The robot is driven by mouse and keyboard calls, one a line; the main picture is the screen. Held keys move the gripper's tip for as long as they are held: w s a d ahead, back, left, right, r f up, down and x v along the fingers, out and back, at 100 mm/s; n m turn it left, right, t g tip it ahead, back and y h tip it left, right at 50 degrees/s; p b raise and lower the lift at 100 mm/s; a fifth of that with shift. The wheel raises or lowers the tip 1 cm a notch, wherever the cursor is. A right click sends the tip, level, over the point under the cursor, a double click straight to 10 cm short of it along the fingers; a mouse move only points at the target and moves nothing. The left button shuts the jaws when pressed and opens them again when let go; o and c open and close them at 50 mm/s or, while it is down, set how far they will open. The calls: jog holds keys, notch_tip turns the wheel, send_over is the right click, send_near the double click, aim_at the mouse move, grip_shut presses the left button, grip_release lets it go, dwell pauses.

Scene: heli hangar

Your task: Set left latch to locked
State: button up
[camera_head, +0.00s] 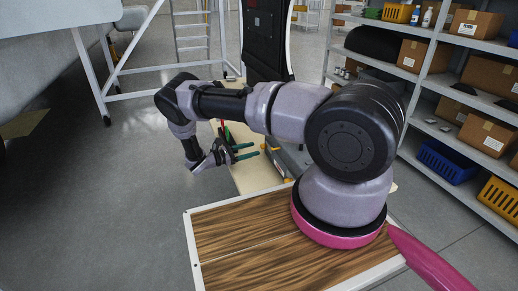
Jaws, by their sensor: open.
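My gripper (254,151) is at the centre left, its two teal fingers apart and pointing right, with nothing seen between them. Just right of the fingertips is a grey case-like object (292,160) on a pale bench (245,178). A small yellow-orange piece (271,149) shows at its left edge, close to the fingertips. Another yellow-orange piece (287,180) shows at its near edge. These may be latches; I cannot tell which is the left one or whether either is locked. My arm hides much of the case.
A black upright panel (266,40) stands behind the bench. Small red and green items (225,130) lie behind my gripper. Shelves (430,85) with boxes and bins fill the right. A white frame (90,75) and ladder stand at the back left. Floor at left is clear.

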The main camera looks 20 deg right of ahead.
aim_at(264, 146)
jog(key=shift+d, duration=2.1)
jog(key=shift+w, duration=0.1)
grip_shut()
